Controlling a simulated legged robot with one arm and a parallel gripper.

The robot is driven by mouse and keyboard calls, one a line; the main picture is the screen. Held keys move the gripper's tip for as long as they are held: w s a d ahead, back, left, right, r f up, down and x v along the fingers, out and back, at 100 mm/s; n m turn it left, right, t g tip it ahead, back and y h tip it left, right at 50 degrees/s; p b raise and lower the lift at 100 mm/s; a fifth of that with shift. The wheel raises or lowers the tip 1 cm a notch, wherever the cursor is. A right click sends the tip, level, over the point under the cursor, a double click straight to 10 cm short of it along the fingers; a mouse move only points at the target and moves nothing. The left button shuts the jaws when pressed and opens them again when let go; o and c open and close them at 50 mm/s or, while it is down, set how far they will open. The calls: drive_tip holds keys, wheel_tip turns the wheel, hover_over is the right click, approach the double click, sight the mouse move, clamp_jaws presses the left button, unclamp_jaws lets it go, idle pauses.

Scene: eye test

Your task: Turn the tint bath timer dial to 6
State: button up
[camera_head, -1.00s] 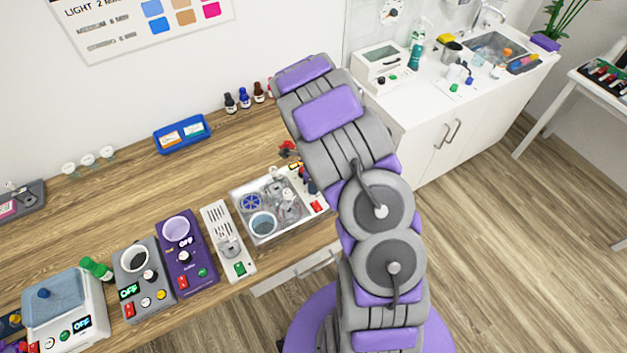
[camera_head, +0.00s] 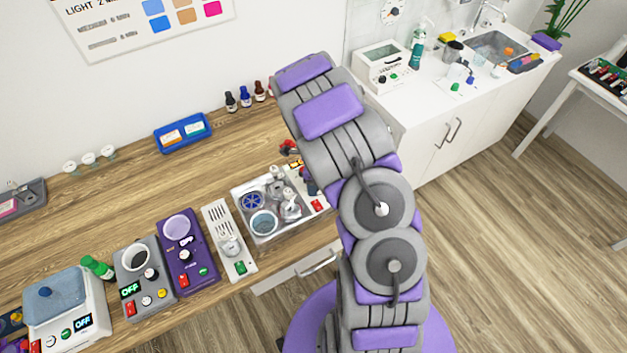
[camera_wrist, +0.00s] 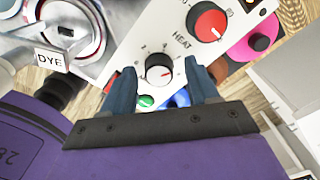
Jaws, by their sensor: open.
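The tint bath (camera_head: 238,206) is a metal basin on the wooden counter, with jars and tools in it. Its white control panel (camera_wrist: 118,52) shows in the wrist view. A small black dial (camera_wrist: 159,68) with a pale face sits on it, with numbers around it, 2 and 4 among them. I cannot read its setting surely. My gripper (camera_wrist: 161,72) is open, one blue finger on each side of this dial; I cannot tell whether they touch it. A larger red knob (camera_wrist: 208,22) sits above right, by the word HEAT. In the head view my arm hides the gripper and the small dial.
A green button (camera_wrist: 146,101) lies just below the dial, near the left finger. A pink bottle (camera_wrist: 252,46) stands right of the panel. A DYE tag (camera_wrist: 51,59) marks the basin side. A white strip device (camera_head: 229,240) and a purple heater (camera_head: 188,250) stand left of the bath.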

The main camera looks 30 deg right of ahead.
wheel_tip(320, 180, up, 17)
drive_tip(key=shift+r, duration=0.15)
idle(0.5)
idle(0.4)
drive_tip(key=s+a+n+b, duration=0.3)
drive_tip(key=s+a+n, duration=0.1)
drive_tip(key=s+n, duration=0.4)
drive_tip(key=s+a+r+n+g+b, duration=0.1)
drive_tip(key=s+a+n+b, duration=0.3)
drive_tip(key=s+n, duration=0.5)
drive_tip(key=s+a+r+n+b, duration=0.1)
drive_tip(key=s+a+n+b, duration=0.2)
drive_tip(key=s, duration=1.2)
drive_tip(key=a+n, duration=0.3)
drive_tip(key=n, duration=0.2)
drive_tip(key=shift+g, duration=0.4)
